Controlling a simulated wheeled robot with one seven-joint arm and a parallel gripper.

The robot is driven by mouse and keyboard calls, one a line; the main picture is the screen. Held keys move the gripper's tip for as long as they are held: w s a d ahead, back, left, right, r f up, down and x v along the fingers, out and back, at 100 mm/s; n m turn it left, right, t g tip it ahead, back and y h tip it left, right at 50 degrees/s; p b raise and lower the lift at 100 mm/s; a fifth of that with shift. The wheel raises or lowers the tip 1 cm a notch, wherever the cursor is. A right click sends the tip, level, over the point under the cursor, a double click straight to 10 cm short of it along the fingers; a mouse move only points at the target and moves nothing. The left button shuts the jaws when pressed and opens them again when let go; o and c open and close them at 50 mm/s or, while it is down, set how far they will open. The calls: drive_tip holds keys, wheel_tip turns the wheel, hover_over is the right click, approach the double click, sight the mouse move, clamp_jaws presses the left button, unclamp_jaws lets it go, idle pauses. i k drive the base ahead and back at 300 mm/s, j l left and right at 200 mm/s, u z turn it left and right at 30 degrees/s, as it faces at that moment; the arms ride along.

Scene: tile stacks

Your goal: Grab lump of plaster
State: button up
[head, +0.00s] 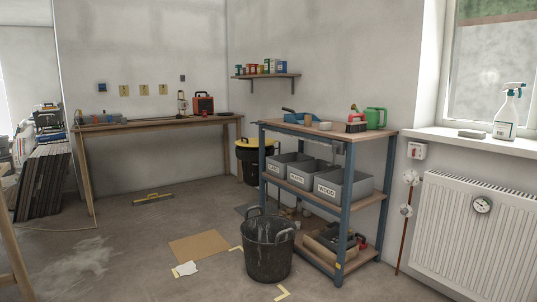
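A small white, irregular piece (186,269) lies on the floor at the near edge of a flat brown cardboard sheet (200,246); it may be the lump of plaster, but it is too small to tell from paper or cloth. A small pale item (325,126) sits on top of the blue-framed shelf rack, and I cannot tell what it is. My gripper is not in view.
A black bucket (268,262) stands on the floor in front of the shelf rack (345,202). Three labelled grey bins fill its middle shelf. A workbench (155,124) is along the back wall, and a radiator (475,235) is at right. The floor at left centre is mostly clear.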

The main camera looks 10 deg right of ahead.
sight(324, 126)
drive_tip(key=i+j+z, duration=0.15)
drive_tip(key=i+z, duration=0.15)
drive_tip(key=i+j+z, duration=0.3)
drive_tip(key=i+l, duration=0.2)
drive_tip(key=i, duration=0.2)
drive_tip(key=i+l, duration=0.2)
drive_tip(key=i, duration=0.2)
